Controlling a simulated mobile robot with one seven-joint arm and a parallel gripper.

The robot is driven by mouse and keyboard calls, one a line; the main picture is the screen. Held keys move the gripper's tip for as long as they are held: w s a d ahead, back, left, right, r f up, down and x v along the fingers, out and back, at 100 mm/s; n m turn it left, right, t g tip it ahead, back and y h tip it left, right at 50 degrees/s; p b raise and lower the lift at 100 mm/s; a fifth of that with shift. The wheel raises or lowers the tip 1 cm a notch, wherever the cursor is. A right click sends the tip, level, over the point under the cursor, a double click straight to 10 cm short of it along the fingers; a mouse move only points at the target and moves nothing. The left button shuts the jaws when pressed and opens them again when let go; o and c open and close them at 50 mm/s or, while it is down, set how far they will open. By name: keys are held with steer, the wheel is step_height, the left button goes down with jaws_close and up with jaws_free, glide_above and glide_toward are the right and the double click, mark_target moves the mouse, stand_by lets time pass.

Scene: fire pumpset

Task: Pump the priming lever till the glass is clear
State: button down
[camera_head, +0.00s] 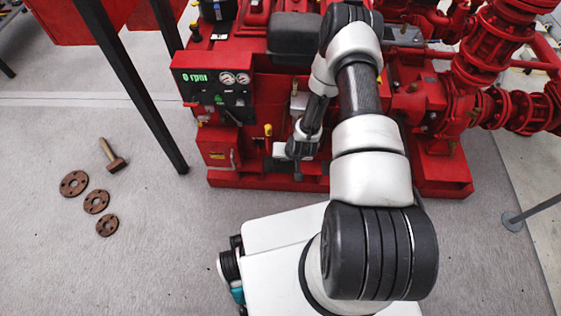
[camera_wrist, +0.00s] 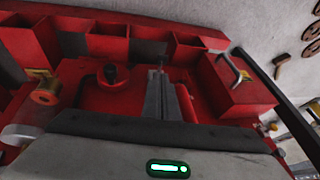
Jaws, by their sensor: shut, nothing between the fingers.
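My gripper (camera_head: 298,174) is shut and points down at the front of the red pumpset, right of the control panel. In the wrist view its dark fingers (camera_wrist: 160,82) are together with nothing between them, above the red base. A narrow red bar (camera_wrist: 187,104) shows close beside the fingers; I cannot tell whether it is the priming lever or whether they touch. A clear cylinder (camera_wrist: 22,134), perhaps the glass, is at the lower left of the wrist view, near a brass-coloured cap (camera_wrist: 45,92). Its contents cannot be made out.
The control panel (camera_head: 212,86) reads 0 rpm. A red box with a handle (camera_head: 219,152) stands left of my gripper. A dark post (camera_head: 135,85) rises further left. Rusty flanges (camera_head: 96,201) and a mallet (camera_head: 112,156) lie on the floor. Floor in front of the pumpset's left side is clear.

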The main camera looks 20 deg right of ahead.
steer(key=b, duration=0.4)
glide_toward(277, 162)
steer(key=x, duration=0.5)
steer(key=shift+w+f, duration=0.1)
steer(key=shift+f, duration=0.1)
